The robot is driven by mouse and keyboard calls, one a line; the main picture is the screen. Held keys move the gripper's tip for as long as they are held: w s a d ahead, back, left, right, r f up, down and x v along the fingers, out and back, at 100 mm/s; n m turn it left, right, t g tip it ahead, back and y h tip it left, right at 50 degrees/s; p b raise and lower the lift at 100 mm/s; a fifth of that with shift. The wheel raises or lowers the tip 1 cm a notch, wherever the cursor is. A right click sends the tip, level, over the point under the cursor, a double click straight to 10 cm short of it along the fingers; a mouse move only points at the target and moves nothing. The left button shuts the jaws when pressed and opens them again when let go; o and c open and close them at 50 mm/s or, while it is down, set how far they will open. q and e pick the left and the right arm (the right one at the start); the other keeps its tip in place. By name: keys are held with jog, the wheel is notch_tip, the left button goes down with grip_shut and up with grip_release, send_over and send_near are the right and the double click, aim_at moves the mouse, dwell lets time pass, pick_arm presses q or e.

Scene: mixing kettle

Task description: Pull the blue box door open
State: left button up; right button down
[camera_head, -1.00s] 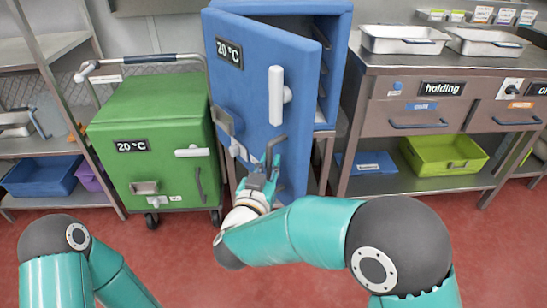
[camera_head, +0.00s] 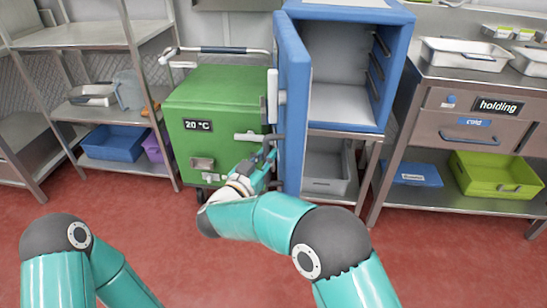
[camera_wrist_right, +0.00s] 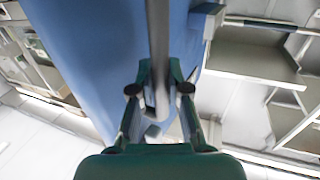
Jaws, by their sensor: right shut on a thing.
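The blue box (camera_head: 398,70) stands on a metal stand, and its grey inside with side rails shows in the head view. Its blue door (camera_head: 294,120) is swung wide open to the left and is seen nearly edge-on. My right gripper (camera_head: 268,158) is at the lower part of the door, shut on the grey door handle (camera_wrist_right: 158,55), which runs between its fingers in the right wrist view. The door's blue face (camera_wrist_right: 95,60) fills the left of that view. My left arm shows at the lower left of the head view, but its gripper is out of the picture.
A green box (camera_head: 212,110) on a wheeled cart stands just left of the open door, close to it. A steel counter (camera_head: 455,110) is at the right. Steel shelves (camera_head: 105,100) with a blue bin (camera_head: 115,143) are at the left. The red floor in front is clear.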

jog(key=shift+d+r, duration=0.1)
jog(key=shift+d, duration=0.25)
jog(key=c, duration=1.1)
grip_release()
jog(key=shift+d, duration=0.1)
jog(key=shift+c, duration=0.2)
